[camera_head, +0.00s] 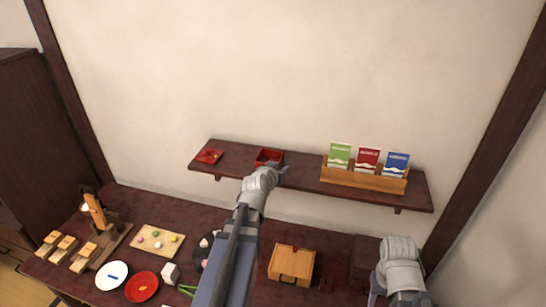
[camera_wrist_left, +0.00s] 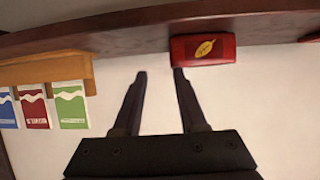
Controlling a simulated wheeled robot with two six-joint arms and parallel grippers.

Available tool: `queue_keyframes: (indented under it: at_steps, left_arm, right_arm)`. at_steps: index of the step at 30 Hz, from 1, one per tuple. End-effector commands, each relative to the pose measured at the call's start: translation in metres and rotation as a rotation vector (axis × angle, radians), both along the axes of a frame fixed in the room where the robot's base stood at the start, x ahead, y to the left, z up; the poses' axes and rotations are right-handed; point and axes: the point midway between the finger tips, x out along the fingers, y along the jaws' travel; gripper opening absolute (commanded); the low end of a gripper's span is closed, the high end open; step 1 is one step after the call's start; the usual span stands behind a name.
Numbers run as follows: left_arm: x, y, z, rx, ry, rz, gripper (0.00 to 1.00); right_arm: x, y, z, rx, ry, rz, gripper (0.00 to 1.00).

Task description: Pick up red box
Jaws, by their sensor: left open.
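The red box (camera_head: 268,156) sits on the dark wall shelf, left of the shelf's middle, and looks open-topped. In the left wrist view the red box (camera_wrist_left: 203,48) shows a yellow leaf mark on its face. My left gripper (camera_head: 283,173) is at the shelf's front edge, just below and to the right of the box in the head view. In the wrist view its fingers (camera_wrist_left: 160,74) are apart with nothing between them; one fingertip overlaps the box's edge, and contact cannot be told. My right gripper is at the bottom right, its fingers mostly hidden.
The shelf (camera_head: 305,180) also bears a flat red piece (camera_head: 209,156) at left and a wooden holder (camera_head: 362,181) with green, red and blue packets at right. Below, the table (camera_head: 330,243) holds a wooden box (camera_head: 291,264), plates and a food board (camera_head: 157,240).

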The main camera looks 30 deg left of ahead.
Motion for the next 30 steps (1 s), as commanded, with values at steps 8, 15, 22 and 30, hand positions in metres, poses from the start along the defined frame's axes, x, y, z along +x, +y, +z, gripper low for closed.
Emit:
queue_keyframes:
  at_steps: [8,15,22,30]
  left_arm:
    - [0.002,0.018,0.007,0.012,-0.040,0.033,0.41]
    - [0.024,0.022,-0.003,0.012,-0.038,0.032,0.41]
    - [0.029,0.023,-0.005,0.010,-0.039,0.032,0.41]
    - [0.063,0.031,-0.021,0.012,-0.037,0.032,0.41]
  right_arm:
    - [0.000,0.000,-0.001,0.000,0.000,0.000,0.50]
    - [0.000,0.000,-0.011,0.000,0.000,0.002,0.50]
    - [0.000,0.000,-0.013,-0.001,0.000,0.003,0.50]
    - [0.000,0.000,-0.028,-0.001,0.000,0.004,0.50]
